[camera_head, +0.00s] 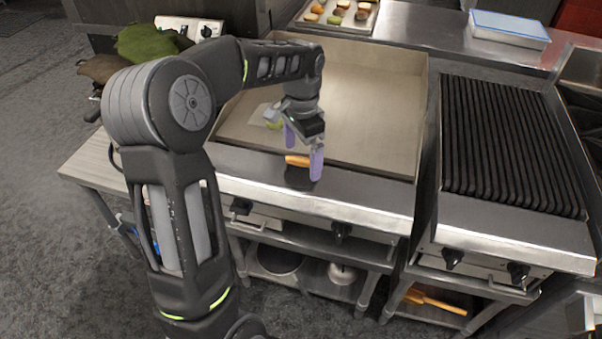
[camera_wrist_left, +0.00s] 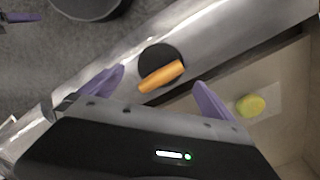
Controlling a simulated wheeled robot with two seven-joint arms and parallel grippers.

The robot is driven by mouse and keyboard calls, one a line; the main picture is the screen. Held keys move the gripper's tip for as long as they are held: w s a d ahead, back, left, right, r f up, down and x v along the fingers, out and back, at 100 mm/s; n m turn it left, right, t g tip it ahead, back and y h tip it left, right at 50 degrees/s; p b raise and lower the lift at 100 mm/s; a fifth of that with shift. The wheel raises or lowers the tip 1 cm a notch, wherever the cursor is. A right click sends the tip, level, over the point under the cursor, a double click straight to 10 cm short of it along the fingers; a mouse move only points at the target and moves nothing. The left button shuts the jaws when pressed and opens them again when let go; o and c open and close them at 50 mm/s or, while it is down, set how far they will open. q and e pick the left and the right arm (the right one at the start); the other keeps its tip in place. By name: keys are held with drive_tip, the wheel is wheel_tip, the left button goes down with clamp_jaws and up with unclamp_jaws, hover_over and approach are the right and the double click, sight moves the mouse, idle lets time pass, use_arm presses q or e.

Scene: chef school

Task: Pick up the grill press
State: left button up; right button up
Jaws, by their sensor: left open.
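The grill press shows in the left wrist view as a round black plate (camera_wrist_left: 158,58) with an orange-brown wooden handle (camera_wrist_left: 168,75). It rests on the metal front ledge of the flat griddle. In the head view, its handle (camera_head: 296,160) shows between the purple fingers, and the plate is partly hidden. My left gripper (camera_head: 303,154) is open above the ledge. In the left wrist view, its two fingers (camera_wrist_left: 158,82) stand apart on either side of the handle, with nothing gripped. I cannot tell how high the fingertips are.
A yellow-green item (camera_head: 275,123) lies on a pale sheet on the griddle (camera_head: 370,100), which has raised walls. A ribbed grill (camera_head: 505,140) stands to the right. A food tray (camera_head: 338,14) and a blue-lidded box (camera_head: 509,26) are behind. Control knobs line the front.

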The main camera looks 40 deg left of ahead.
sight(301, 173)
use_arm(q)
wheel_tip(301, 173, down, 4)
drive_tip(key=shift+s+a+f+p, duration=0.1)
drive_tip(key=shift+s+f+p, duration=0.05)
drive_tip(key=shift+p, duration=0.45)
drive_tip(key=shift+f, duration=0.45)
drive_tip(key=shift+c, duration=0.4)
drive_tip(key=shift+r, duration=0.1)
drive_tip(key=c, duration=2)
drive_tip(key=shift+r, duration=0.1)
drive_tip(key=shift+c, duration=0.2)
wheel_tip(301, 173, up, 10)
drive_tip(key=shift+f+b, duration=0.1)
drive_tip(key=shift+b, duration=0.55)
